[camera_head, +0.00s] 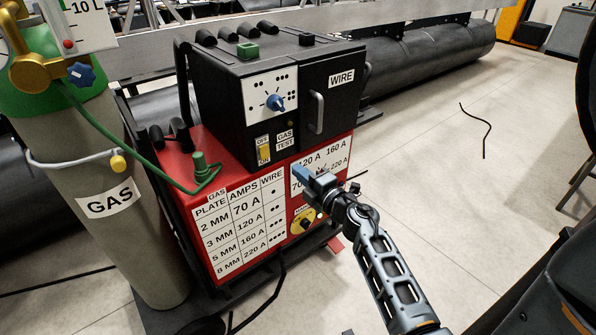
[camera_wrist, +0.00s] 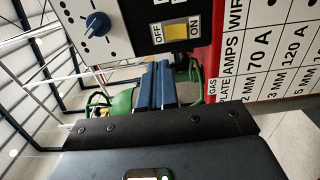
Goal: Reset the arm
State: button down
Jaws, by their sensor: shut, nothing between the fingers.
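My gripper (camera_head: 301,173) is in front of the red welding machine (camera_head: 232,245), its blue fingertips near the amps dial panel at upper right of the red front. In the wrist view my gripper's blue fingers (camera_wrist: 158,85) lie together, shut and empty. My arm reaches in from the lower right and hides part of the dial panel. In the wrist view the yellow OFF/ON switch (camera_wrist: 178,31) and the blue knob (camera_wrist: 97,23) on the white panel show beyond the fingers. Whether the fingertips touch the machine I cannot tell.
A black wire feeder box (camera_head: 262,85) stands on the red machine. A grey gas cylinder (camera_head: 115,200) stands at left, with a green hose (camera_head: 110,133) running to the machine. Black cables lie on the floor. The floor at right (camera_head: 430,140) is mostly clear.

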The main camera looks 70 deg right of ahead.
jog(key=shift+a, duration=0.1)
dwell(0.4)
jog(key=s+a+r+m+t+y, duration=0.1)
jog(key=s+a+m+y, duration=0.15)
jog(key=a, duration=0.95)
jog(key=s+a+m+t+y, duration=0.15)
jog(key=s+a, duration=0.25)
jog(key=a, duration=0.8)
jog(key=s+a+r+m+g+y, duration=0.3)
jog(key=s+a+r+m+y, duration=0.2)
jog(key=s+a, duration=0.8)
notch_tip(320, 180, up, 4)
jog(key=s+m, duration=0.1)
jog(key=m, duration=0.1)
jog(key=shift+s+m+y, duration=0.25)
jog(key=shift+m+y, duration=0.05)
